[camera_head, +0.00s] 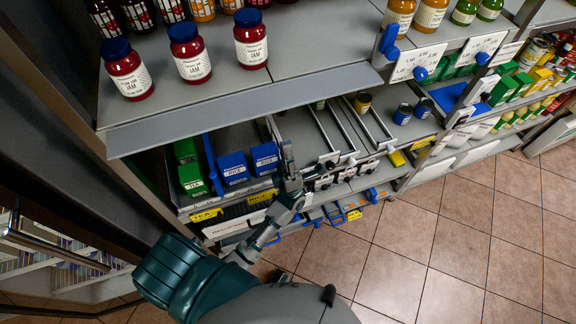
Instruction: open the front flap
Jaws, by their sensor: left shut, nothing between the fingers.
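A long grey panel (240,108) runs along the front edge of the upper shelf, above the lower shelf; it looks like the front flap. It juts out over the lower shelf, and I cannot tell exactly how far it is turned. My left gripper (286,158) is shut and empty. It is at the front of the lower shelf, below the panel in the picture and just right of the blue rice boxes (264,158). I cannot tell whether it touches anything there. My right gripper is not in view.
Red jam jars (190,54) stand on the upper shelf (225,80) behind the panel. Green boxes (191,178) and grey divider rails (342,130) are on the lower shelf. Blue clips and yellow tags (354,215) stick out at its front. The tiled floor (440,240) at right is clear.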

